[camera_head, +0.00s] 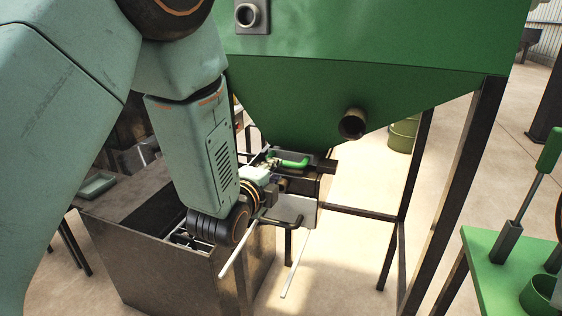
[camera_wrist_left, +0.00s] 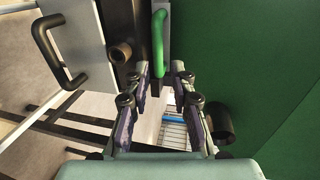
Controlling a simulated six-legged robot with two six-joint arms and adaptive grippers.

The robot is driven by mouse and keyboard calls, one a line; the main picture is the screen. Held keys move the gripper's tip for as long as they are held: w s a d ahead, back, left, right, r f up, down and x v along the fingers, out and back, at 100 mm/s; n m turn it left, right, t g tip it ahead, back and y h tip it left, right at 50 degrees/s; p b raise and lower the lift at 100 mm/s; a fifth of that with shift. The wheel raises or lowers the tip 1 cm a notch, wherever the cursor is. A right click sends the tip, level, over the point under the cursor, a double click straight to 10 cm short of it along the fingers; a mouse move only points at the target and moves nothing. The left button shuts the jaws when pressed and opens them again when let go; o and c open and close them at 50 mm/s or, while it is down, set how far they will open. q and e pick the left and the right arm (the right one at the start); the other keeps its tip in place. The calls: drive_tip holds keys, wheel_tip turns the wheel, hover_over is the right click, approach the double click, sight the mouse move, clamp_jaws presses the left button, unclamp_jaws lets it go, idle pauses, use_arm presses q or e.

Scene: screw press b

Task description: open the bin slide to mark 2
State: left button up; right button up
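The green bin (camera_head: 360,80) has a tapering hopper. Under its outlet is a dark housing with a bright green bar handle (camera_head: 292,162), also in the left wrist view (camera_wrist_left: 159,45). A light grey plate (camera_head: 301,211) with a black handle (camera_head: 287,222) is just below; it shows at upper left in the wrist view (camera_wrist_left: 80,45). I cannot make out any marks. My left gripper (camera_head: 272,163) is at the green handle. In the wrist view (camera_wrist_left: 161,70) its fingers are apart, with the handle's near end between or just beyond the tips; contact is unclear. My right gripper is not in view.
A dark metal box (camera_head: 170,270) stands below my left arm. Black frame legs (camera_head: 465,150) hold the bin. A pipe stub (camera_head: 353,124) sticks out from the hopper. A green table (camera_head: 500,280) with a lever stands at right. Light rods (camera_head: 295,262) slant below the plate.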

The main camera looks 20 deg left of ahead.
use_arm(q)
drive_tip(key=x, duration=0.6)
drive_tip(key=shift+a+f, duration=0.1)
drive_tip(key=shift+w+a+f, duration=0.1)
drive_tip(key=shift+a+f, duration=0.05)
drive_tip(key=shift+a, duration=0.1)
drive_tip(key=shift+c, duration=0.9)
drive_tip(key=shift+d, duration=0.1)
clamp_jaws()
